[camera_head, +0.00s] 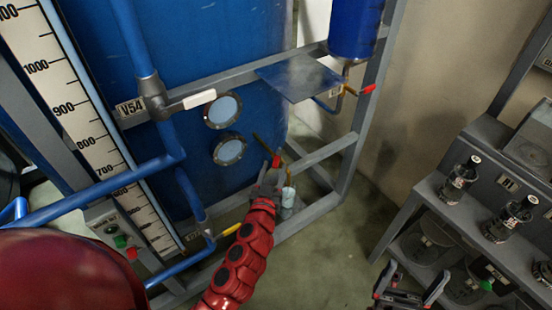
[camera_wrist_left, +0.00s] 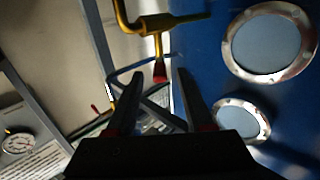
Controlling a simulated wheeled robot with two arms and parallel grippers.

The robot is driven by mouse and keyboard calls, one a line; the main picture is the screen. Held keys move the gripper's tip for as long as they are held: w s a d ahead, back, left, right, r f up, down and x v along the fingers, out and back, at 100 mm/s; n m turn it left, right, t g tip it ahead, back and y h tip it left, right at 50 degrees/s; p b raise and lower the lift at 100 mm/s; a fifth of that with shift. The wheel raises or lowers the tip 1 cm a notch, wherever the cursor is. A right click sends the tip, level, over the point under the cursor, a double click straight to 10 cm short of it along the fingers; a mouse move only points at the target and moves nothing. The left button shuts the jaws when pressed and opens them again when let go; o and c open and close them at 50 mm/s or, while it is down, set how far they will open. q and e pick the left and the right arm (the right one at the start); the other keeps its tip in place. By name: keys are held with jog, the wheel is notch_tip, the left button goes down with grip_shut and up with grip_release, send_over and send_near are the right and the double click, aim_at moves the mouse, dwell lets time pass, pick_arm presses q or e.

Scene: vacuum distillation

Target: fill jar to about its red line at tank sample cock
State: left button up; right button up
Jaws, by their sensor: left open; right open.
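The sample cock, a yellow pipe fitting with a red-tipped end (camera_wrist_left: 160,72), comes off the blue tank (camera_head: 200,60). In the left wrist view its red tip shows beyond and between the fingertips. My left gripper (camera_head: 272,170) is open beside the cock at the tank's lower right, with nothing seen between its fingers. A small pale bluish cylinder (camera_head: 288,196) stands just right of and below that gripper; it may be the jar, but no red line can be made out. My right gripper (camera_head: 410,290) is open and empty at the bottom right.
Grey frame bars (camera_head: 320,150) surround the tank. A flat blue-grey plate (camera_head: 300,76) juts out above my left gripper. Two round windows (camera_head: 223,111) are on the tank. A rack (camera_head: 425,195) with dark glass items (camera_head: 460,180) stands right. The floor (camera_head: 345,240) between is clear.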

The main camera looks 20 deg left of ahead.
aim_at(275, 168)
pick_arm(q)
jog(key=shift+w+a, duration=0.15)
jog(key=shift+w, duration=1.5)
grip_shut()
